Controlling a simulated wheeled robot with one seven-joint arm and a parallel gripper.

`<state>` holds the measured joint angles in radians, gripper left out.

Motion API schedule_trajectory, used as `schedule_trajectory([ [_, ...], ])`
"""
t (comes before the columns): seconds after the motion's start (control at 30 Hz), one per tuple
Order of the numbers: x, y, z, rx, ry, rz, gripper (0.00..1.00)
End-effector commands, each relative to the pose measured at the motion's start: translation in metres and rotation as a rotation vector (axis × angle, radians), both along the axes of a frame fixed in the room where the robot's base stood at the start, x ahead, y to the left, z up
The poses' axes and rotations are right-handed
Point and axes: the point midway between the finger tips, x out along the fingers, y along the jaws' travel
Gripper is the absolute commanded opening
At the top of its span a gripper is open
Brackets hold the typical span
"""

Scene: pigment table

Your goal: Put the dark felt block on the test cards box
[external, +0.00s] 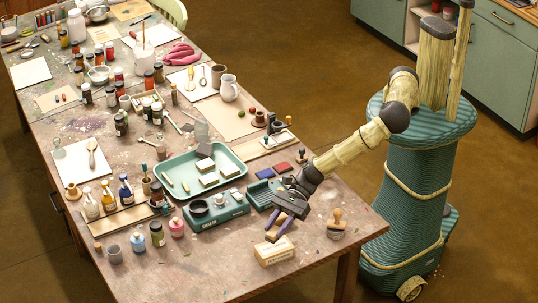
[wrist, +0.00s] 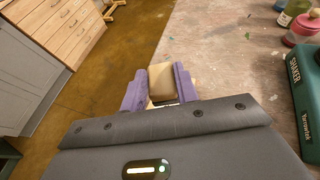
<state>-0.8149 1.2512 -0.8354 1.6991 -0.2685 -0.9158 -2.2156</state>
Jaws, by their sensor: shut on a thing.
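My gripper (external: 281,227) has purple fingers and is shut on a small tan block (wrist: 161,78), seen between the fingertips in the wrist view. In the external view the gripper is at the near right of the table, close above the far side of the cream test cards box (external: 273,252). I cannot tell whether the held block touches the box. A dark-topped block, which looks like the dark felt block (external: 205,150), lies at the far end of the green tray (external: 236,158). The underside of the held block is hidden.
Pale blocks (external: 209,180) lie in the tray. A teal shaker (external: 216,211) stands left of the gripper and also shows in the wrist view (wrist: 306,103). A wooden-handled stamp (external: 336,223) stands to the right. The table's front right corner is clear.

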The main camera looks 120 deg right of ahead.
Motion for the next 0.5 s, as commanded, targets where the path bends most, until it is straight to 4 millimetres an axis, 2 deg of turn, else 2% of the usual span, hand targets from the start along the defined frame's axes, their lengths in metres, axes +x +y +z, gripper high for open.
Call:
schedule_trajectory([
  [0.23, 0.0, 0.0, -0.001, 0.0, 0.001, 0.0, 0.08],
  [0.5, 0.0, 0.0, -0.034, -0.001, 0.002, 0.0, 0.08],
])
